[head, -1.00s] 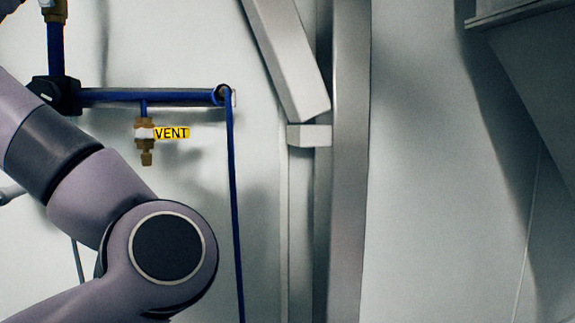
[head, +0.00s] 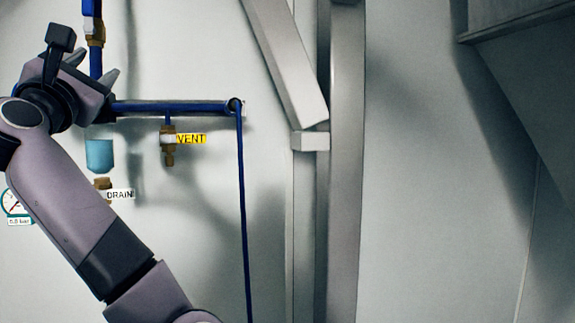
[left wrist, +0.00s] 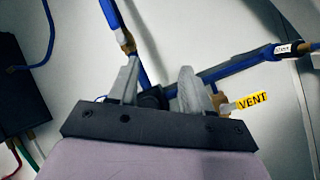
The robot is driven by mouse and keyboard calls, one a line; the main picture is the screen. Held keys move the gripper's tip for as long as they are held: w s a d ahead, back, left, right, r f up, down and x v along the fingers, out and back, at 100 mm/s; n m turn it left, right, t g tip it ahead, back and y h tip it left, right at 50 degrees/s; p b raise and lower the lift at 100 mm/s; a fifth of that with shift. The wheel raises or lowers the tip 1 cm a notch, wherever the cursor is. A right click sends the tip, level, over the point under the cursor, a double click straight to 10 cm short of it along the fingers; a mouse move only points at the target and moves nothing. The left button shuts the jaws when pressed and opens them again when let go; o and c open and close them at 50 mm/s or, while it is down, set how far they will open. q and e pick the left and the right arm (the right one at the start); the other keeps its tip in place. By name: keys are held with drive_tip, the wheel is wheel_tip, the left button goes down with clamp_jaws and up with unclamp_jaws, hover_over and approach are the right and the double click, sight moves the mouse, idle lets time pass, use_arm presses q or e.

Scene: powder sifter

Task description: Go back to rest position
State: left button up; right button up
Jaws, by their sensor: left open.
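My left gripper (head: 94,67) is raised at the upper left of the head view, in front of the blue pipework. Its two grey fingers are apart with nothing between them. In the left wrist view the gripper (left wrist: 158,72) points toward the blue pipes, its fingers spread. I cannot tell whether the fingers touch the pipe behind them. My right gripper is not in view.
A blue horizontal pipe (head: 170,107) carries a brass valve (head: 168,148) with a yellow VENT label (head: 191,139). A blue-green bowl (head: 99,155), DRAIN label (head: 119,194) and gauge (head: 14,203) are near my arm. A metal column (head: 346,180) stands right of them.

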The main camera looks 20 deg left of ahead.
use_arm(q)
drive_tip(key=w+d+f+m+g+h, duration=0.25)
drive_tip(key=f+m, duration=0.35)
drive_tip(key=f, duration=0.6)
drive_tip(key=w+d+f+m+g+h, duration=0.15)
drive_tip(key=d+f+m, duration=0.25)
drive_tip(key=f+m, duration=0.55)
drive_tip(key=w+d+f+m+g+h, duration=0.2)
drive_tip(key=d+f+m+g+h, duration=0.15)
drive_tip(key=f, duration=1.15)
drive_tip(key=s+d+f+m+g, duration=0.1)
drive_tip(key=s+f+m, duration=0.2)
drive_tip(key=f, duration=0.3)
drive_tip(key=s+d+f+m+g, duration=0.2)
drive_tip(key=f, duration=0.4)
drive_tip(key=s+d+f+m+g+h, duration=0.1)
drive_tip(key=s+d+f+m+g, duration=0.25)
drive_tip(key=s+f, duration=0.35)
drive_tip(key=s+d+f+m+g+h, duration=0.15)
drive_tip(key=s+f+m, duration=0.3)
drive_tip(key=s, duration=0.45)
drive_tip(key=s+d+f+m+g, duration=0.3)
drive_tip(key=s+f, duration=0.4)
drive_tip(key=s, duration=0.1)
drive_tip(key=w+d+f+t+h+p, duration=0.2)
drive_tip(key=w+f+t+p, duration=0.1)
drive_tip(key=w+f+t, duration=0.3)
drive_tip(key=shift+w+d+f+m+t, duration=0.15)
drive_tip(key=shift+w+d+m+t, duration=0.15)
drive_tip(key=shift+d+t, duration=0.15)
